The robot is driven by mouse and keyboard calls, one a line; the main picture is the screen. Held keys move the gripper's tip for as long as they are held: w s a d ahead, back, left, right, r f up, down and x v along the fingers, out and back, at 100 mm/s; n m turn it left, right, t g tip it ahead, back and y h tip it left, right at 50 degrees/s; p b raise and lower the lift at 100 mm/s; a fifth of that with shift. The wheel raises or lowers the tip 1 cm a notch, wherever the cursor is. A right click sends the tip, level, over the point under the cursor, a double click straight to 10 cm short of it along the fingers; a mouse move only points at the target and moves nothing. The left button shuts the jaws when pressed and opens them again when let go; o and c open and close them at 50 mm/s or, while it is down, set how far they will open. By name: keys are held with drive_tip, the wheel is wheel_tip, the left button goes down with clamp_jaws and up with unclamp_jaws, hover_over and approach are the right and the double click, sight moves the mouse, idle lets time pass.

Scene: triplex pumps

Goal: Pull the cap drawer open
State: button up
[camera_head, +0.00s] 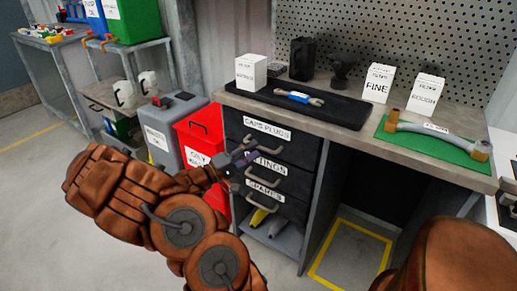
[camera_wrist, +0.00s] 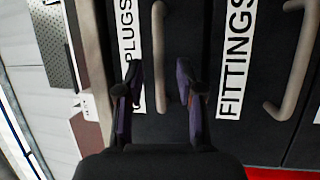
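The cap drawer (camera_head: 297,152), labelled "CAPS PLUGS", is the top dark drawer under the workbench and looks shut. In the wrist view its label is partly cut off, and its pale bar handle (camera_wrist: 160,40) runs vertically in the picture. My gripper (camera_wrist: 159,75) is open, with one finger on each side of the handle's line. I cannot tell whether the fingers reach around the handle or touch it. In the head view my gripper (camera_head: 246,160) is in front of the drawers and hides part of their fronts.
The fittings drawer (camera_wrist: 245,110) with its handle (camera_wrist: 292,70) is just below, then the spares drawer (camera_head: 290,208). A red bin (camera_head: 197,128) and a grey container (camera_head: 172,120) stand left of the drawers. The workbench top (camera_head: 345,135) overhangs them.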

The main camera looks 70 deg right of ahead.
drive_tip(key=shift+x, duration=1.45)
drive_tip(key=shift+c, duration=0.2)
clamp_jaws()
